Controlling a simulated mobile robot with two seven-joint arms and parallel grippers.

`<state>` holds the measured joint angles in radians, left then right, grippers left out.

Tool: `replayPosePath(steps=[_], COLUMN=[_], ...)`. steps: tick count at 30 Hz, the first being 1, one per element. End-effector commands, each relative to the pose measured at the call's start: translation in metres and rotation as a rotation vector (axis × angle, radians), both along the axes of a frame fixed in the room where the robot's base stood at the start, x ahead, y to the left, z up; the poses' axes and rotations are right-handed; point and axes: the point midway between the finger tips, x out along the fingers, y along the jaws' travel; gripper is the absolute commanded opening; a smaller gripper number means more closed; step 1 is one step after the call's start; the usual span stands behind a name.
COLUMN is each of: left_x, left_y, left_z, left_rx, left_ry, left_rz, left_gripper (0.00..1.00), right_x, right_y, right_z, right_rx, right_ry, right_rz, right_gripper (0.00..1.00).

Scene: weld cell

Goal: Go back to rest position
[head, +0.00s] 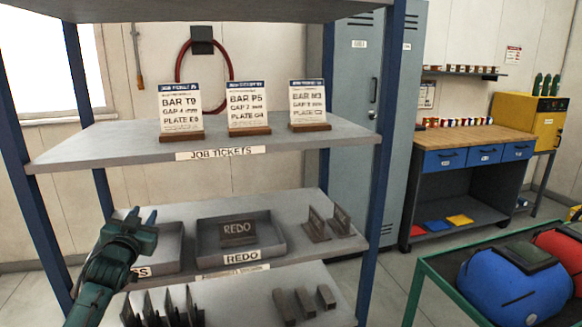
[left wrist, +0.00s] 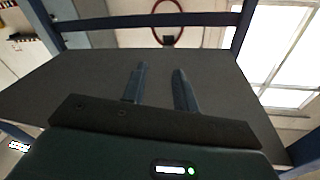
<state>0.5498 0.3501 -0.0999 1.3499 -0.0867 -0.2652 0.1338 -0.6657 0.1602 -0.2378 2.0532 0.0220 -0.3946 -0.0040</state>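My left gripper (head: 143,217) is in front of the left part of the middle shelf, below the job ticket shelf (head: 90,150). In the left wrist view its two fingers (left wrist: 159,88) stand apart with nothing between them. A tray (head: 165,262) is partly hidden behind my left gripper and arm; only the end of its label shows. My right gripper is not in view.
Three job tickets stand in holders on the upper shelf. A REDO tray (head: 275,238) holds a dark plate (head: 237,233). Blue rack posts (head: 385,150) flank the shelves. A green-framed cart (head: 425,275) with welding helmets (head: 513,283) stands at right.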

Motion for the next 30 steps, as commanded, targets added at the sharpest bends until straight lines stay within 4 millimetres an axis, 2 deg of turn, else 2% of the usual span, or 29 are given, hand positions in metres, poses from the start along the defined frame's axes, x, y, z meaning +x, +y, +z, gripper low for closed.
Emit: replayPosePath(steps=[2,3,8,11,14,17,21,24,27,30], left_x=[0.0,-0.005,-0.04,-0.068,-0.107,-0.158,-0.246,-0.304,-0.349,-0.379], left_y=[0.003,-0.002,-0.036,-0.058,-0.084,-0.113,-0.155,-0.179,-0.195,-0.205], left_z=[-0.023,-0.04,-0.099,-0.137,-0.177,-0.218,-0.264,-0.281,-0.288,-0.289], left_rx=[0.016,0.023,0.017,0.006,-0.013,-0.046,-0.113,-0.168,-0.215,-0.249], left_ry=[0.12,0.166,0.229,0.279,0.339,0.41,0.518,0.586,0.639,0.673], left_rz=[0.016,0.008,-0.049,-0.085,-0.129,-0.176,-0.238,-0.268,-0.284,-0.292], left_gripper=[0.29,0.29,0.29,0.29,0.29,0.29,0.29,0.29,0.29,0.29], right_x=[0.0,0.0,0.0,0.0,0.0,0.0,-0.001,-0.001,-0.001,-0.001], right_y=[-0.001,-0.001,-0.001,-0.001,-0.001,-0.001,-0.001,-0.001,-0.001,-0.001], right_z=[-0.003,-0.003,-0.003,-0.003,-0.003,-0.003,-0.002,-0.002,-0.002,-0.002], right_rx=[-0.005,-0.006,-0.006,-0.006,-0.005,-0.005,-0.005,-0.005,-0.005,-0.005], right_ry=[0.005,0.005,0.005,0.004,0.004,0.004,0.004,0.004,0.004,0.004], right_rz=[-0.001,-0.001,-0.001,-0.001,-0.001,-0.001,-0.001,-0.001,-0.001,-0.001], right_gripper=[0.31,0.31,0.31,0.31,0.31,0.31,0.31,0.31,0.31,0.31])
